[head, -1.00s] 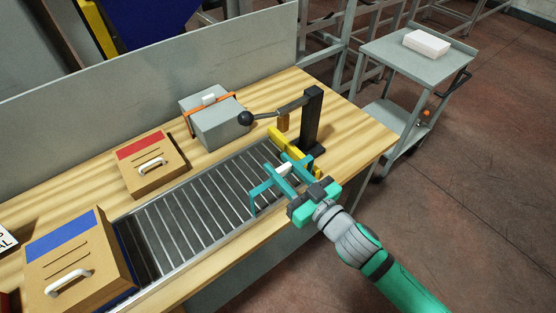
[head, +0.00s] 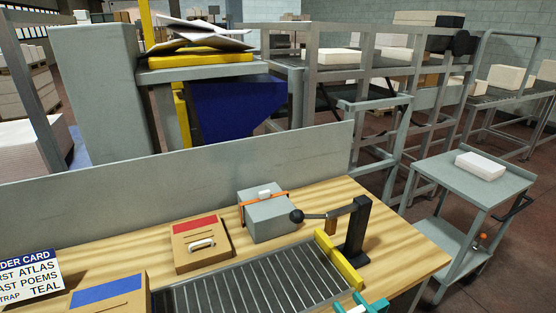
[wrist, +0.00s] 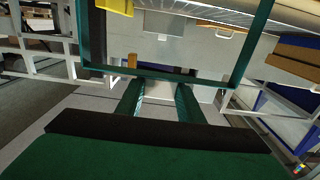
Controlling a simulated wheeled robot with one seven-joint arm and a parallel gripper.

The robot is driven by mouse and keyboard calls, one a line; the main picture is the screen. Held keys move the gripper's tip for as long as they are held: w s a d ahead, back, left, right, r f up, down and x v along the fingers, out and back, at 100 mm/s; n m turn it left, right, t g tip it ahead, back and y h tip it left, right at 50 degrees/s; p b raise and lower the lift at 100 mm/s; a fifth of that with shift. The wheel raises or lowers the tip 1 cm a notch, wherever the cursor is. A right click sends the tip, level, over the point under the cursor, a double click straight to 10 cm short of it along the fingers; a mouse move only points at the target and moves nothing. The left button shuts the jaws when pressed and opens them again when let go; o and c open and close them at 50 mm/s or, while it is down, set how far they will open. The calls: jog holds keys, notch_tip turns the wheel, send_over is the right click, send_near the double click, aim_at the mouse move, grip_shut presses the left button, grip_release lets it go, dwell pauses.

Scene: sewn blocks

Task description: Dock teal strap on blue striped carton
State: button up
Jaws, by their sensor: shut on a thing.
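The carton with the blue stripe (head: 108,292) sits at the left end of the roller conveyor in the head view, its lower part cut off by the frame edge. My gripper (wrist: 160,102) is shut on the teal strap (wrist: 165,74), a square-cornered frame that spans the upper wrist view. In the head view only a teal bit of gripper or strap shows at the bottom edge, right of the conveyor's near end and apart from the blue striped carton. The strap's lower part is hidden there.
A red-striped carton (head: 201,244) and a grey box with an orange strap (head: 266,213) stand behind the conveyor (head: 250,284). A black post with a lever (head: 357,232) and a yellow bar (head: 338,260) stand at its right end. An order card (head: 30,276) reads strap teal.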

jog(key=s+f+m+t+h, duration=0.1)
jog(key=s+f+m+h, duration=0.15)
jog(key=f, duration=0.95)
jog(key=s+f+m+h, duration=0.1)
jog(key=f+h, duration=0.2)
jog(key=f, duration=0.9)
jog(key=w+a+f, duration=0.5)
jog(key=a+f, duration=0.3)
jog(key=a, duration=0.2)
jog(key=w+a+f, duration=0.1)
jog(key=w+a, duration=0.7)
jog(key=a, duration=0.1)
jog(key=s+f, duration=0.4)
jog(key=f, duration=0.2)
jog(key=shift+f+h, duration=0.35)
jog(key=shift+s+m, duration=0.1)
jog(key=shift+m, duration=0.15)
